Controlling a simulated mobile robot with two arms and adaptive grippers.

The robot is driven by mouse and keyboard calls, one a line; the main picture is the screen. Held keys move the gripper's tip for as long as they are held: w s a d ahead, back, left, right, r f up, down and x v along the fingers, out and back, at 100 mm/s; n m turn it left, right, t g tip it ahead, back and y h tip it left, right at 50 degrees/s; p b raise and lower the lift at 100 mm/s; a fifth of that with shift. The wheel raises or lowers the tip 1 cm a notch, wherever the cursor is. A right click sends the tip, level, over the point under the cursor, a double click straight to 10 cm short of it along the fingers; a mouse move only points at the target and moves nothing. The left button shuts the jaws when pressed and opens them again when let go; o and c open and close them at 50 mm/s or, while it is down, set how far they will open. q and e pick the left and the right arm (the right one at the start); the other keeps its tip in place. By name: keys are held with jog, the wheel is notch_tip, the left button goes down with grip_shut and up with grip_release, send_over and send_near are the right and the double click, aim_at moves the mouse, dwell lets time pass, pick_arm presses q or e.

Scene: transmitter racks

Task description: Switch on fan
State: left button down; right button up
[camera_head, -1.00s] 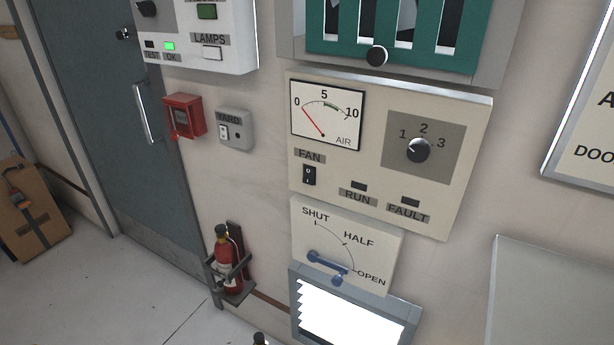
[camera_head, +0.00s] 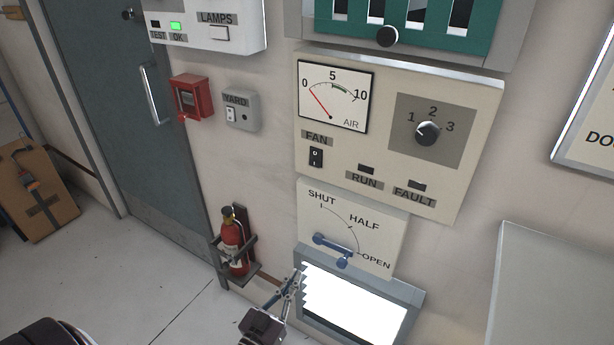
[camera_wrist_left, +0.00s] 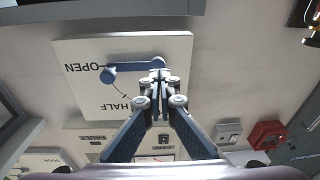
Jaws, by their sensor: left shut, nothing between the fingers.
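The fan switch (camera_head: 316,157) is a small black rocker under the FAN label on the cream panel (camera_head: 470,130). Its I and O marks are too small to tell its position for certain. The air gauge (camera_head: 335,95) has its red needle at 0. The RUN lamp (camera_head: 367,169) and FAULT lamp (camera_head: 417,186) look dark. My left gripper (camera_head: 297,275) is shut and empty, below the switch and beside the lower left of the damper plate. In the left wrist view its closed fingers (camera_wrist_left: 160,85) overlap the plate. My right gripper is not in view.
The damper plate (camera_head: 385,215) with a blue lever (camera_head: 333,250) sits between the fan panel and a bright framed opening (camera_head: 350,300). A rotary knob (camera_head: 427,132) points towards 1. A grey box (camera_head: 550,290) is at right.

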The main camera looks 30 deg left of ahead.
pick_arm(q)
notch_tip(320, 180, up, 21)
jog(key=s+a+m+t+h, duration=0.1)
jog(key=s+t, duration=0.1)
jog(key=t, duration=0.4)
jog(key=shift+s+a, duration=0.25)
jog(key=shift+a, duration=0.05)
jog(key=shift+w+r, duration=0.1)
jog(key=shift+r, duration=0.05)
jog(key=p, duration=0.3)
send_near(315, 160)
notch_tip(315, 160, up, 4)
jog(key=w, duration=0.1)
jog(key=shift+w+f+b, duration=0.2)
jog(key=shift+w+b, duration=0.4)
jog(key=shift+w+f+b, duration=0.2)
jog(key=shift+w+b, duration=0.35)
jog(key=shift+w, duration=0.75)
